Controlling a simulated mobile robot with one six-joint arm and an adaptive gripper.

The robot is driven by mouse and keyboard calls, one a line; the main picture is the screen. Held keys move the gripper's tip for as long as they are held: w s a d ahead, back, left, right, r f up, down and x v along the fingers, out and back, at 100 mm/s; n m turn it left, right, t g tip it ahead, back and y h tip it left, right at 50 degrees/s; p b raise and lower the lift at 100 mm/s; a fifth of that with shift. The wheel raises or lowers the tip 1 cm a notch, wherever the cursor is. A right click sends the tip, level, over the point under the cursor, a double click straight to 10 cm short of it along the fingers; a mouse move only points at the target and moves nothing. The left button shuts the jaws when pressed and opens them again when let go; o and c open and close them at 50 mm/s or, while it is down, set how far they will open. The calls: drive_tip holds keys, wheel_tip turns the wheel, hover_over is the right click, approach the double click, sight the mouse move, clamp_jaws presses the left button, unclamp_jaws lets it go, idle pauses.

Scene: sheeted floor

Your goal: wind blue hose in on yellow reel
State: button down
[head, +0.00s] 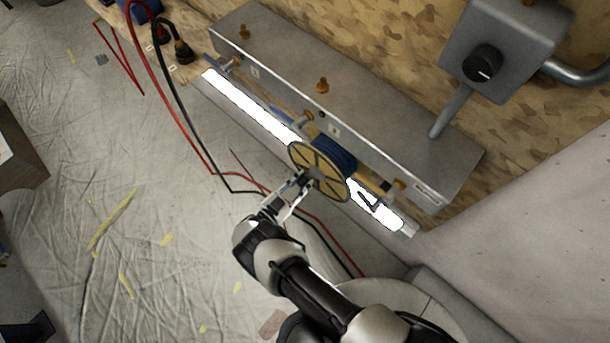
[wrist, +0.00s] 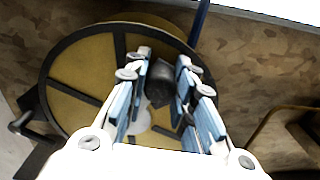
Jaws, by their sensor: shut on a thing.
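The yellow reel (head: 333,186) has a round yellow face with dark rim and spokes, and stands at the front of a grey metal housing. In the wrist view its face (wrist: 85,68) fills the left and middle. Blue hose (head: 335,152) is wound behind that face, and a blue strand (wrist: 201,22) runs up from the reel in the wrist view. My gripper (head: 306,178) is in front of the reel face. In the wrist view its blue-padded fingers (wrist: 167,75) are closed around a black crank knob (wrist: 160,82). The fingers partly hide the knob and hub.
A bright white strip (head: 250,108) runs along the housing's (head: 290,60) lower front. Red (head: 180,125) and black cables (head: 190,135) trail over the sheeted floor. A grey box with a black dial (head: 483,63) is on the wooden wall at upper right. Floor at left is mostly clear.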

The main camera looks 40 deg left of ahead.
drive_tip(key=shift+r, duration=0.15)
drive_tip(key=c, duration=1.3)
unclamp_jaws()
drive_tip(key=shift+c, duration=0.2)
drive_tip(key=shift+d, duration=0.1)
